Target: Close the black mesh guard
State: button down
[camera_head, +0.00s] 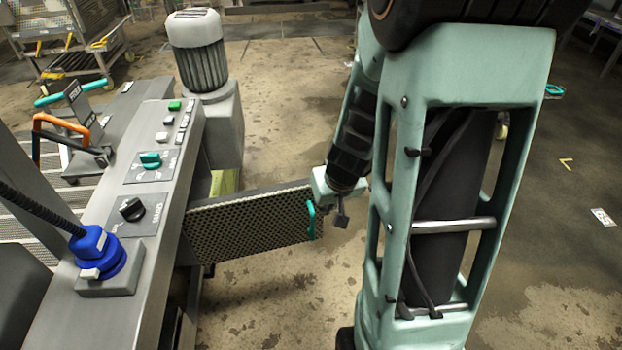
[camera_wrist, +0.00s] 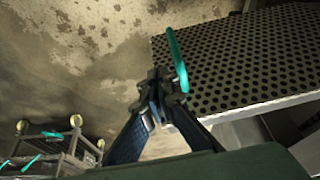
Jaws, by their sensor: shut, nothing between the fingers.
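The black mesh guard (camera_head: 250,226) stands out from the side of the grey machine cabinet, swung open into the room. Its teal handle (camera_head: 311,220) is at the free edge. In the wrist view the mesh guard (camera_wrist: 240,60) fills the upper right, with the teal handle (camera_wrist: 178,60) at its left edge. My gripper (camera_head: 341,217) is just right of the handle in the head view. In the wrist view my gripper (camera_wrist: 158,88) has its fingers together and empty, close beside the handle's lower end. I cannot tell whether they touch.
The grey control panel (camera_head: 150,165) with knobs and buttons is left of the guard. A motor (camera_head: 197,50) stands behind it. A blue fitting (camera_head: 97,252) is at the front left. A wheeled cart (camera_head: 65,40) is far back left. Bare floor (camera_head: 285,90) lies behind the guard.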

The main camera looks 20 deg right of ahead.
jog(key=shift+w+d+r+p, duration=0.1)
jog(key=shift+w+r+p, duration=0.1)
jog(key=shift+w, duration=0.75)
jog(key=shift+w+d+r+p, duration=0.1)
jog(key=shift+w+p, duration=0.1)
jog(key=shift+w, duration=0.7)
